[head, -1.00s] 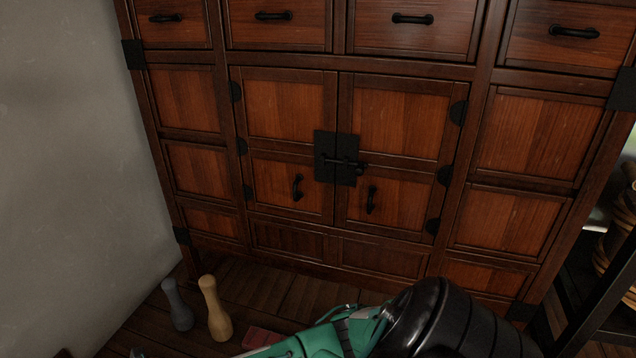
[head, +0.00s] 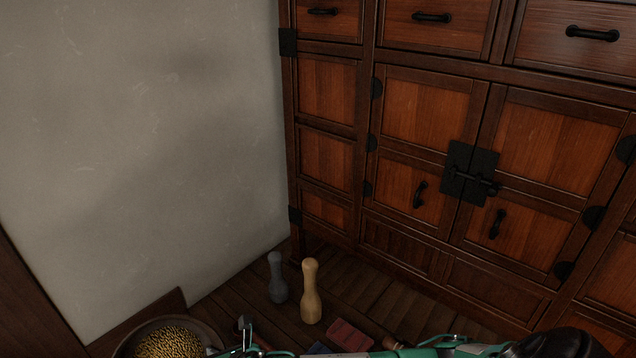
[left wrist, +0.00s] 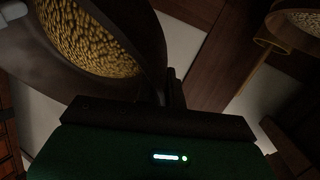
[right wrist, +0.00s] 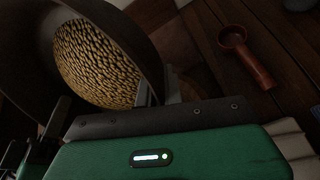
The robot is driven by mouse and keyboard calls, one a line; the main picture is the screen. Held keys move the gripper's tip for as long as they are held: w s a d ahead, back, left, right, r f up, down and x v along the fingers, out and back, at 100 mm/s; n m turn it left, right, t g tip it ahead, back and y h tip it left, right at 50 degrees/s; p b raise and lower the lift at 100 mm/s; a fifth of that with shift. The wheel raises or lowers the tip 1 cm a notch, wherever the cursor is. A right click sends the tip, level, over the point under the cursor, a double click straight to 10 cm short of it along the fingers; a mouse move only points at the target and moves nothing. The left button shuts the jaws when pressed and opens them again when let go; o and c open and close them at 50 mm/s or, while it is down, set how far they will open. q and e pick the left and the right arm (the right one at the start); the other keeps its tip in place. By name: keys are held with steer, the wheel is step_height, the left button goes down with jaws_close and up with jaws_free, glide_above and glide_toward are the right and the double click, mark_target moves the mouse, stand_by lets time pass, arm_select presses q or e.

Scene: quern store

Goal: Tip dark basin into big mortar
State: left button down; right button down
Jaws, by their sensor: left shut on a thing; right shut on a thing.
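The dark basin (head: 206,334) shows at the bottom left edge of the head view, partly cut off, with yellow grain (head: 168,343) in it. My right gripper (head: 222,351) is at its right side and shut on its rim. The right wrist view shows the basin's dark wall (right wrist: 105,14) and the grain close in front of that gripper (right wrist: 152,94). In the left wrist view my left gripper (left wrist: 172,90) is shut on the basin's rim (left wrist: 150,45); it is out of the head view. I cannot make out the big mortar in any view.
A grey pestle-like piece (head: 277,279) and a pale wooden one (head: 311,294) stand near the wall corner. A red block (head: 349,335) is nearby. A wooden cabinet (head: 415,115) fills the right. A brown scoop (right wrist: 250,60) and a round wooden-rimmed thing (left wrist: 294,24) show in wrist views.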

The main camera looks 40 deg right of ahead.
arm_select(q)
steer(key=shift+a+r, duration=0.1)
steer(key=shift+a, duration=0.1)
arm_select(e)
steer(key=shift+w+d, duration=0.15)
steer(key=shift+d, duration=0.15)
arm_select(q)
steer(key=shift+s+r+t, duration=0.45)
steer(key=shift+r+t, duration=0.05)
steer(key=shift+t, duration=0.5)
arm_select(e)
steer(key=shift+s+r+t, duration=0.4)
steer(key=shift+r+t, duration=0.25)
steer(key=shift+t, duration=0.35)
arm_select(q)
steer(key=shift+s+r+m+t, duration=0.3)
steer(key=shift+s+r+t, duration=0.25)
steer(key=shift+t, duration=0.35)
arm_select(e)
steer(key=shift+s+r+n+t, duration=0.3)
steer(key=shift+s+r+t, duration=0.3)
steer(key=shift+t, duration=0.2)
arm_select(q)
steer(key=shift+s+f+h, duration=0.1)
steer(key=shift+h, duration=0.2)
